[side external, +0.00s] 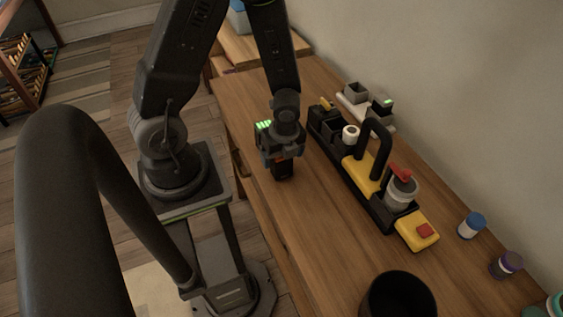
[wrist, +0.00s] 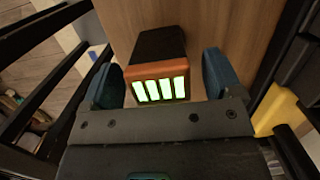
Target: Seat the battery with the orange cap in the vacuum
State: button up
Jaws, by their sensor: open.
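The battery, a black block with an orange cap (wrist: 158,72) and several lit green bars on its face, sits between my fingertips in the wrist view. In the side view the battery (side external: 283,172) shows as a dark block on the wooden table, with a bit of orange under my gripper (side external: 283,153). My gripper (wrist: 163,80) is open, with one finger on each side of the battery and gaps showing. The yellow and black vacuum (side external: 362,172) lies to the right, with a black handle and a dark boxy part at its far end.
A pale stand with dark square holders (side external: 355,91) and a green light is behind the vacuum by the wall. A blue-capped jar (side external: 472,225), a purple-capped jar (side external: 506,264) and a black round container (side external: 398,298) stand near the right.

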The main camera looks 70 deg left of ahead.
jog(key=c, duration=1.2)
jog(key=shift+o, duration=0.2)
jog(key=shift+r, duration=0.1)
notch_tip(320, 180, up, 9)
jog(key=shift+f, duration=0.1)
jog(key=shift+w+r, duration=0.25)
jog(key=shift+r, duration=0.15)
notch_tip(320, 180, up, 4)
send_over(339, 115)
jog(key=s+d, duration=0.3)
jog(key=f, duration=1)
jog(key=shift+w+d, duration=0.1)
jog(key=shift+w, duration=0.1)
